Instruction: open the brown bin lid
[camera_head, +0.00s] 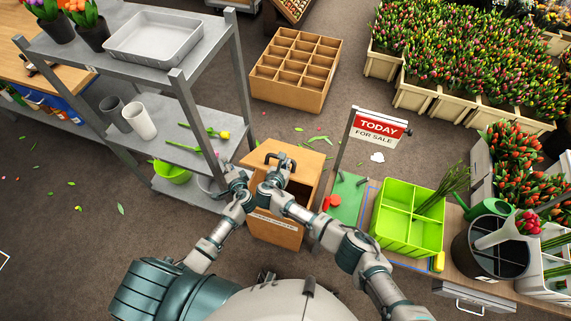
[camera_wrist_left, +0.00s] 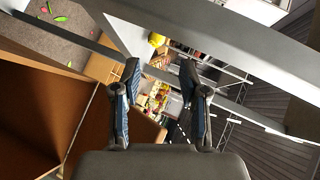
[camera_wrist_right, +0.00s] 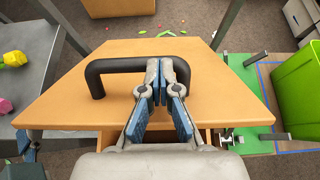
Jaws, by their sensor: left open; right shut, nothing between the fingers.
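The brown bin (camera_head: 276,231) stands between the grey shelf and the work table. Its light brown lid (camera_head: 308,168) carries a black handle (camera_head: 270,156). In the right wrist view the lid (camera_wrist_right: 220,88) fills the middle, and the handle (camera_wrist_right: 98,68) arches over it. My left gripper (camera_head: 235,172) is open and empty at the bin's left side. Brown panels (camera_wrist_left: 60,110) show beside it in the left wrist view, perhaps the bin's inside.
The grey shelf (camera_head: 184,147) stands close on the left. The table with a green divided crate (camera_head: 408,215) and a sale sign (camera_head: 378,130) is on the right.

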